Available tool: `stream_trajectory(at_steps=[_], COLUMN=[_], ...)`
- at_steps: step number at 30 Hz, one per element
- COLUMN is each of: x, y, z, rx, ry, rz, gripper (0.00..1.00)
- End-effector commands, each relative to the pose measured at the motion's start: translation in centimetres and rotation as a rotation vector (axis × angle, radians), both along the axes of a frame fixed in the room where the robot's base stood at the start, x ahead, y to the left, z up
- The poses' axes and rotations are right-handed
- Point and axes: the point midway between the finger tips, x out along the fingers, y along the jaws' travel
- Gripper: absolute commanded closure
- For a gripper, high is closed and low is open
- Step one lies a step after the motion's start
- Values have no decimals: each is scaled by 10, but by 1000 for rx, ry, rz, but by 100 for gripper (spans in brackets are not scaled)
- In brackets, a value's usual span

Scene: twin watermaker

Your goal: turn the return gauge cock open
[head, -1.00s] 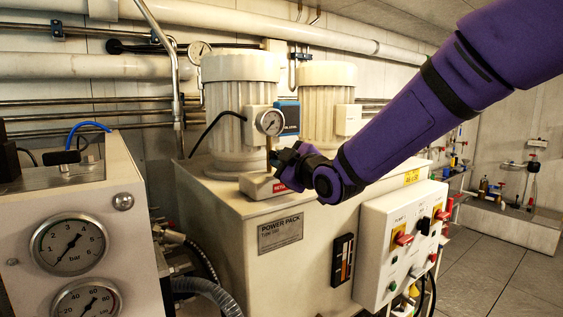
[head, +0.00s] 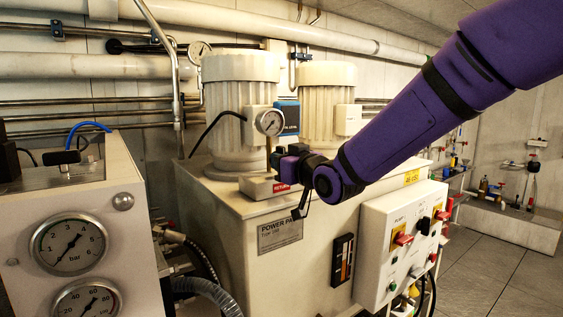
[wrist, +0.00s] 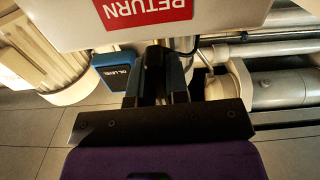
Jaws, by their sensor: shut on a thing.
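The return gauge (head: 269,121) is a round white dial on a brass stem above a pale block (head: 256,187) on top of the power pack. The block's red RETURN label (head: 281,187) is partly covered in the head view. It shows large and upside down in the wrist view (wrist: 145,8). My gripper (head: 281,162) is at the stem, just above the block. In the wrist view the dark fingers (wrist: 161,72) are close together beside the block. My gripper is shut on the gauge cock's handle, which the fingers hide. I cannot read the handle's angle.
Two ribbed motors (head: 240,105) stand behind the gauge, with a blue oil level box (head: 287,117) between them. A switch panel (head: 405,240) is on the power pack's front right. A gauge cabinet (head: 75,220) stands at the left. The floor at right is clear.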

Motion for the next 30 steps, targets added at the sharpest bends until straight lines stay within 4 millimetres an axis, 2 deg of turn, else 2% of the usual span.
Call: stream_trajectory(at_steps=[20,21,24,30], x=[0,0,0,0], y=[0,0,0,0], z=[-2,-2,-2,-1], rx=[51,51,51,51], ry=[41,41,39,37], rz=[0,0,0,0], gripper=[100,80,60,60])
